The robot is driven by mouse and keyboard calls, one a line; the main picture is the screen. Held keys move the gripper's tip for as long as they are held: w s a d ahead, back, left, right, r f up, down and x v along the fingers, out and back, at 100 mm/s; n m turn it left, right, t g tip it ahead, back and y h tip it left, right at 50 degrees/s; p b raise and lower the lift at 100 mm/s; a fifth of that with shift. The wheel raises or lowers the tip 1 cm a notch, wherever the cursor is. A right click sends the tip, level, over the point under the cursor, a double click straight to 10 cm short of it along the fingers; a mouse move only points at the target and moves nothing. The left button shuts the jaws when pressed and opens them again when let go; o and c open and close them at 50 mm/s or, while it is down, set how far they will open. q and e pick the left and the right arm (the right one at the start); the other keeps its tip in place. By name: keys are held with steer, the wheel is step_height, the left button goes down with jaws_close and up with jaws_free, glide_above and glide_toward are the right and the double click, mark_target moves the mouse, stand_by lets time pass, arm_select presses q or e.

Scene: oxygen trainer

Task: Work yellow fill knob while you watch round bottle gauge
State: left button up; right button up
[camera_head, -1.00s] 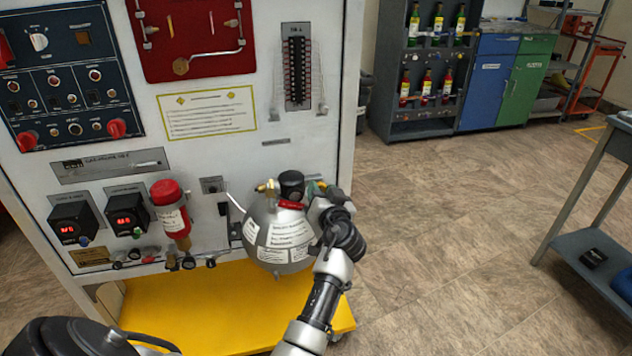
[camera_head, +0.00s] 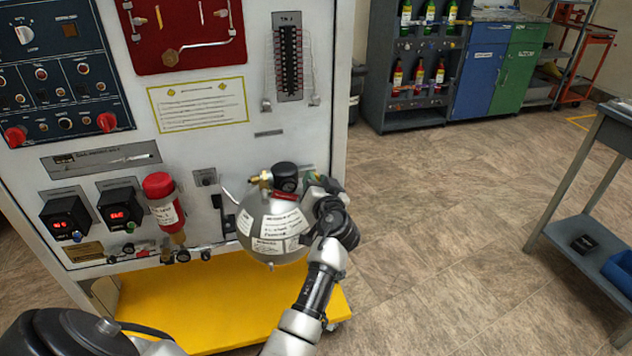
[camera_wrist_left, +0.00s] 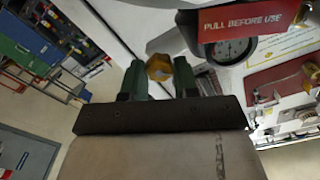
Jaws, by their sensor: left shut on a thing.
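The yellow fill knob (camera_wrist_left: 160,67) sits between the two green fingers of my left gripper (camera_wrist_left: 159,80) in the left wrist view. The gripper is shut on it. In the head view my left gripper (camera_head: 314,183) is at the right side of the bottle's top, and the knob is hidden there. The round silver bottle (camera_head: 258,222) with white labels hangs in front of the panel. The black-rimmed round gauge (camera_head: 287,183) is on the bottle's top. In the left wrist view the gauge (camera_wrist_left: 229,50) is partly covered by a red "PULL BEFORE USE" tag (camera_wrist_left: 243,22).
A red-topped cylinder (camera_head: 159,187) and two boxes with red displays (camera_head: 66,218) are left of the bottle. A yellow base (camera_head: 205,295) juts out below. A grey side table (camera_head: 590,235) stands at the right. The floor (camera_head: 430,220) between is clear.

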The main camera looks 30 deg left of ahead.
arm_select(q)
steer(key=shift+m, duration=0.7)
steer(key=m+p, duration=0.2)
steer(key=m, duration=0.5)
steer(key=shift+r+p, duration=0.1)
steer(key=shift+p, duration=0.3)
steer(key=shift+m, duration=0.8)
arm_select(e)
steer(key=s+f, duration=0.5)
steer(key=f, duration=0.5)
steer(key=shift+d+g, duration=0.35)
steer(key=shift+g, duration=0.05)
arm_select(q)
steer(key=o, duration=0.6)
steer(key=shift+w, duration=0.1)
steer(key=shift+o, duration=0.2)
steer(key=v, duration=1.1)
arm_select(e)
steer(key=shift+w+r, duration=0.25)
steer(key=shift+r, duration=0.05)
